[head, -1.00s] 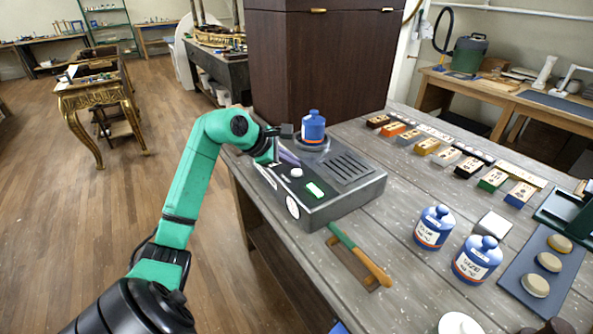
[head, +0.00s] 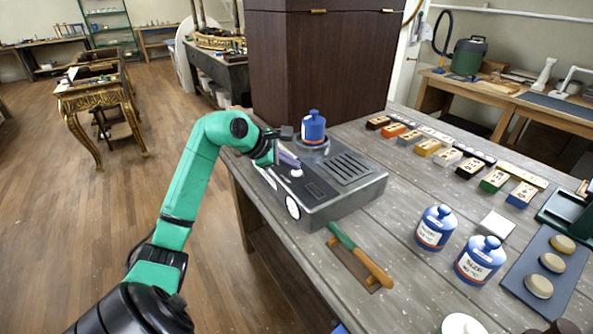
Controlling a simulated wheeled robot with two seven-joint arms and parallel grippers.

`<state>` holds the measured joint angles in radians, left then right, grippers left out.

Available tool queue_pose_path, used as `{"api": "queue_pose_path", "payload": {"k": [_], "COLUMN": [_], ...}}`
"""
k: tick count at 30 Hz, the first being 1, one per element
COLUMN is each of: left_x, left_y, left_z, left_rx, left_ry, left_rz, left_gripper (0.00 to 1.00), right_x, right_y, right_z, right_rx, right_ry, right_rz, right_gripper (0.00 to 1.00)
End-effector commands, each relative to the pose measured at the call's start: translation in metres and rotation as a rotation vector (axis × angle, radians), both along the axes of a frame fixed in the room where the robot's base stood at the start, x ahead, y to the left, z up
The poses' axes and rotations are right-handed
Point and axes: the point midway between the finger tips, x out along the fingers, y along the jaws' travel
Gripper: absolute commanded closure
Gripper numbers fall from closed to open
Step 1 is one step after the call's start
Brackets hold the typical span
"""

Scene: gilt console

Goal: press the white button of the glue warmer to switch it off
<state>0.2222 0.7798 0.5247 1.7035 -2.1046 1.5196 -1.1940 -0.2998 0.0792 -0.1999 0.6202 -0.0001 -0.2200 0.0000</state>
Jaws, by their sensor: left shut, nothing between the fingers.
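The glue warmer (head: 340,205) is a grey box with a slotted top, on the near left part of the workbench. A blue lidded pot (head: 313,127) sits on its round plate at the back. Its white button (head: 296,174) is on the left part of the top, partly covered by my fingertips. The small display window (head: 315,190) beside the button is dark. My left gripper (head: 291,161) is shut and empty, its fingertips at the button; they appear to touch it. My right gripper is not in view.
A green and orange handled tool (head: 360,256) lies in front of the warmer. Two blue jars (head: 435,228) (head: 478,260) stand to the right. A dark wooden cabinet (head: 325,65) rises behind, and a row of coloured blocks (head: 450,157) lies at the back right.

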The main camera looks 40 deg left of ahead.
Motion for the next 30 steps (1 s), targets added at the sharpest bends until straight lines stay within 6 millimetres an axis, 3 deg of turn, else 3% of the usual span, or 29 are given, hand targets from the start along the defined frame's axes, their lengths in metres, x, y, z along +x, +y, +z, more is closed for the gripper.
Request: {"api": "queue_pose_path", "payload": {"k": [7,17,30], "left_x": [0.000,0.000,0.000], "left_y": [0.001,0.000,0.001], "left_z": [0.017,0.020,0.074], "left_rx": [0.002,0.000,0.002], "left_ry": [0.000,0.000,0.001], "left_rz": [0.000,0.000,0.000], "left_gripper": [1.00,1.00,1.00], "right_x": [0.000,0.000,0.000], "right_y": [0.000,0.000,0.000], "right_z": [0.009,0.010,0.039], "right_rx": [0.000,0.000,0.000], "right_ry": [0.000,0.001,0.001], "right_rz": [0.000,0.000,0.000], "right_gripper": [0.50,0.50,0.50]}}
